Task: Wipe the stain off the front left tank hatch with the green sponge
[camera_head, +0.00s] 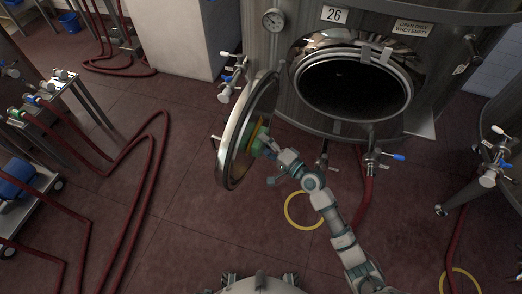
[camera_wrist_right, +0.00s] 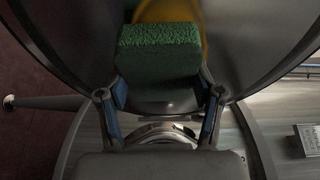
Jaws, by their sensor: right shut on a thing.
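The tank hatch (camera_head: 234,150) is a round metal door that stands swung open at the left of the tank opening. My right gripper (camera_head: 268,148) is at its inner face and is shut on the green sponge (camera_head: 259,143). In the right wrist view the sponge (camera_wrist_right: 160,48) sits between the two fingers of the gripper (camera_wrist_right: 164,92), in front of the hatch. A yellow-orange stain (camera_wrist_right: 190,11) shows behind the sponge, partly hidden by it. Whether the sponge touches the stain I cannot tell. My left gripper is not in view.
The steel tank (camera_head: 290,45) marked 26 has a dark open hatchway (camera_head: 355,90). Valves (camera_head: 372,160) stick out below it. Red hoses (camera_head: 150,165) and a yellow ring (camera_head: 288,212) lie on the floor. A cart (camera_head: 40,185) stands at the left.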

